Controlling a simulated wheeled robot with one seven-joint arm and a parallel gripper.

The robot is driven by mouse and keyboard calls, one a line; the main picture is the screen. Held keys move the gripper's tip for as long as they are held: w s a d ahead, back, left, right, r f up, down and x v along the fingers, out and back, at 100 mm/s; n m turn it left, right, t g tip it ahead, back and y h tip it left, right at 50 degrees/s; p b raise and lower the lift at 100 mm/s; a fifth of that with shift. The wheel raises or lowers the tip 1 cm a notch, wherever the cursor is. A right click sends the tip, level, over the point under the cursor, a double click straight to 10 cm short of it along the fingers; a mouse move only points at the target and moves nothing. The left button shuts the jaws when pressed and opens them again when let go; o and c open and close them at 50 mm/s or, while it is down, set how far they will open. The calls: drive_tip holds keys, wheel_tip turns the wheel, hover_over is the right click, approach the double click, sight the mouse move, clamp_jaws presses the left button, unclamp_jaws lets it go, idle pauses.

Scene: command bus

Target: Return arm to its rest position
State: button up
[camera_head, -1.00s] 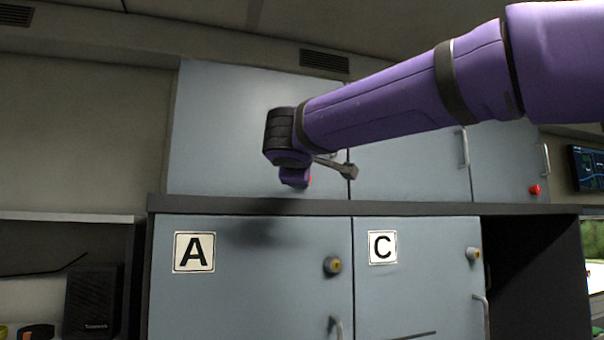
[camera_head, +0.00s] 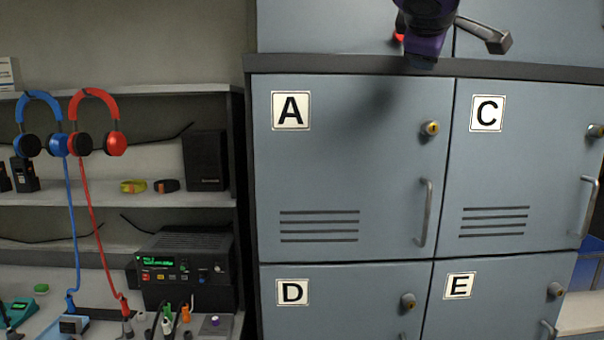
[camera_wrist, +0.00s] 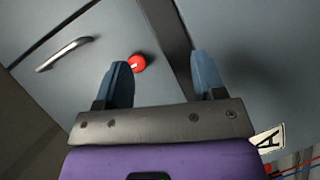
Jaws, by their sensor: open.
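My gripper (camera_wrist: 160,68) is open in the wrist view, with its two blue-grey fingers apart and nothing between them. In the head view my purple and black gripper end (camera_head: 424,42) shows only at the top edge, in front of the upper cabinets; the rest of my arm is out of the picture. The wrist view shows a red round knob (camera_wrist: 138,63) on an upper cabinet door, close by the left finger. I cannot tell whether they touch.
Locker doors A (camera_head: 340,180), C (camera_head: 515,180), D (camera_head: 340,310) and E (camera_head: 470,300) are shut, with protruding handles. A dark ledge (camera_head: 330,64) runs above them. Shelves at left hold blue headphones (camera_head: 40,105), red headphones (camera_head: 95,100), a speaker (camera_head: 205,160) and a radio (camera_head: 185,265).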

drive_tip(key=s+d+f+m+g+y, duration=0.3)
drive_tip(key=s+f+m+g, duration=0.1)
drive_tip(key=s+f, duration=0.8)
drive_tip(key=s+d+f+m+g+y, duration=0.3)
drive_tip(key=s+f+m, duration=0.3)
drive_tip(key=s+f, duration=0.6)
wheel_tip(320, 180, down, 5)
drive_tip(key=shift+s+d+f+g+y, duration=0.15)
drive_tip(key=shift+s+d+g+y, duration=0.2)
drive_tip(key=shift+d+g, duration=0.4)
